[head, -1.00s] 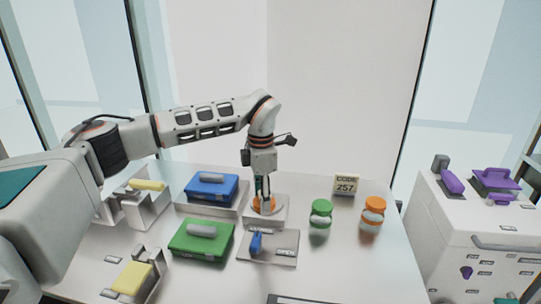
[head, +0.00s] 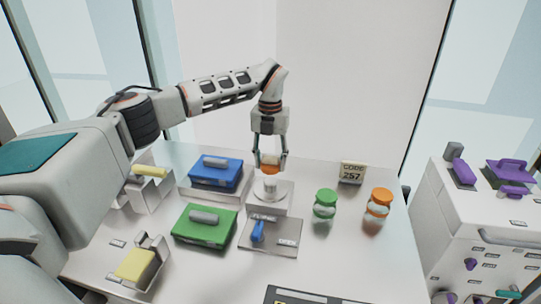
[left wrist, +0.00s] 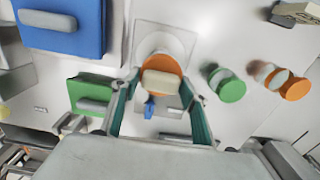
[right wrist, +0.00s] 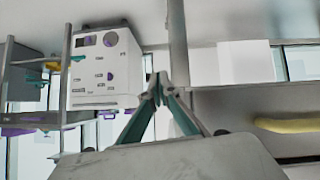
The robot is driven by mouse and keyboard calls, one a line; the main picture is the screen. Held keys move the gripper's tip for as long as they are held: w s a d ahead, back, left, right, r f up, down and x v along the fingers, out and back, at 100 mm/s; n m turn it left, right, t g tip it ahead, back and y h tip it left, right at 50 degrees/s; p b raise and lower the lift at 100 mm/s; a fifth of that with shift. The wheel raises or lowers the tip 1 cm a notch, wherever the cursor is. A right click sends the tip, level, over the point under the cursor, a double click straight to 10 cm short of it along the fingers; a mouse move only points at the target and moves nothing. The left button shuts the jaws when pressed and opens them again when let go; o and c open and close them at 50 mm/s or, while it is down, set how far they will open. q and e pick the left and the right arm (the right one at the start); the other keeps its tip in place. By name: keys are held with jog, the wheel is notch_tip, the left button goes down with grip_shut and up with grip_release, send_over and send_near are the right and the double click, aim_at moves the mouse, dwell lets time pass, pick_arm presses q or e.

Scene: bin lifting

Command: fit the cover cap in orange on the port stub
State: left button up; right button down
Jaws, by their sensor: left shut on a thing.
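The orange cover cap (head: 270,170) is between the fingers of my left gripper (head: 270,163), which is shut on its pale knob. The left wrist view shows the cap (left wrist: 148,65) and its light knob (left wrist: 161,82) between the fingers. The white port stub (head: 270,188) stands upright on a grey block just below the cap. The cap appears to be above the stub; I cannot tell how wide the gap is. My right gripper (right wrist: 158,88) shows only in its wrist view, with its fingertips together and nothing seen between them.
A blue case (head: 215,173) and a green case (head: 205,227) lie to the left. A plate with a blue handle (head: 258,231) is in front of the stub. Green-lidded (head: 325,204) and orange-lidded (head: 378,204) jars and a code sign (head: 352,172) stand to the right.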

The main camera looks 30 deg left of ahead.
aim_at(270, 182)
pick_arm(q)
jog(key=shift+f, duration=1.95)
jog(key=shift+f, duration=1)
dwell(2.7)
jog(key=o, duration=1.7)
jog(key=shift+c, duration=0.2)
jog(key=shift+r, duration=0.1)
jog(key=shift+r, duration=3.1)
